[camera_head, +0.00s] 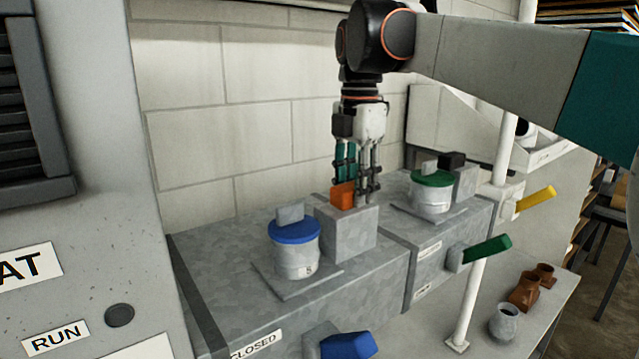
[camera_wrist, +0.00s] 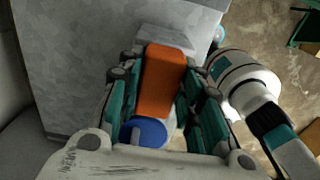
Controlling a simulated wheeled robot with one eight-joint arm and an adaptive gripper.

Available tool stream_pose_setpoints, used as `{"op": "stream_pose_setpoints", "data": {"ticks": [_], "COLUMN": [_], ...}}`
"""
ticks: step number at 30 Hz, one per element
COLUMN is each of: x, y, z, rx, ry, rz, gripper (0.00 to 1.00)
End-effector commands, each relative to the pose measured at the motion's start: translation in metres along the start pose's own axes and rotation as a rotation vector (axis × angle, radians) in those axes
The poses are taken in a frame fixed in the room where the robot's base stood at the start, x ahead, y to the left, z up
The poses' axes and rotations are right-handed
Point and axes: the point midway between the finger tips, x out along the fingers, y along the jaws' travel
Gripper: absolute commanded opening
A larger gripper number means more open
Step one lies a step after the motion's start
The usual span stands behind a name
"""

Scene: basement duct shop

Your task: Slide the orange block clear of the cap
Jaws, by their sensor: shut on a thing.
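The orange block (camera_head: 342,196) is at the top of a grey square post (camera_head: 350,235), just right of and behind the blue cap (camera_head: 294,232). The blue cap sits on a short grey collar (camera_head: 296,260) and has an upright grey tab (camera_head: 290,213). My gripper (camera_head: 357,188) points down from above and is shut on the orange block. In the wrist view the orange block (camera_wrist: 162,85) lies between the two fingers, with part of the blue cap (camera_wrist: 143,132) showing past its lower end. I cannot tell whether block and cap touch.
A second collar with a green cap (camera_head: 431,179) stands to the right, beside a post with a black block (camera_head: 451,161). Blue (camera_head: 348,345), green (camera_head: 487,249) and yellow (camera_head: 536,199) handles stick out in front. A pale wall (camera_head: 230,130) stands close behind. Small pots (camera_head: 503,322) stand lower right.

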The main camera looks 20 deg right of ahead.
Motion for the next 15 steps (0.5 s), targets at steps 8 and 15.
{"op": "stream_pose_setpoints", "data": {"ticks": [8, 15], "x": [-0.0001, -0.0001], "y": [0.0001, 0.0005], "z": [0.0018, 0.0015], "rx": [0.001, 0.001], "ry": [-0.004, -0.003], "rz": [0.0, 0.0], "gripper": [0.4, 0.53]}}
